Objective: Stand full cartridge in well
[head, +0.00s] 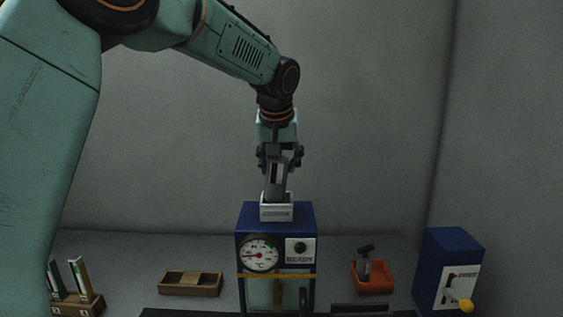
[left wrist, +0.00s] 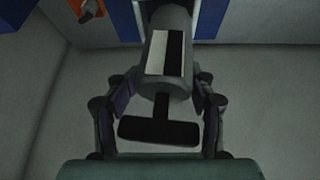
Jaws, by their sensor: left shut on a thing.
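A grey cylindrical cartridge (head: 277,181) with a white and black stripe is in my left gripper (head: 278,160), above the blue machine. The lower end of the cartridge is at the pale square well (head: 277,212) on top of the machine; the rim hides that end, so its depth cannot be told. In the left wrist view the same cartridge (left wrist: 168,55) shows its striped label and a black T-shaped handle (left wrist: 160,131). My left fingers (left wrist: 162,92) stand on both sides of it. My right gripper is not in view.
The blue machine (head: 246,216) carries a dial and a READY panel. A wooden rack (head: 88,307) with striped pieces is at left. A wooden tray (head: 190,291), an orange holder (head: 372,284) with a dark-handled thing, and a blue switch box (head: 430,262) with a yellow-knobbed lever stand around it.

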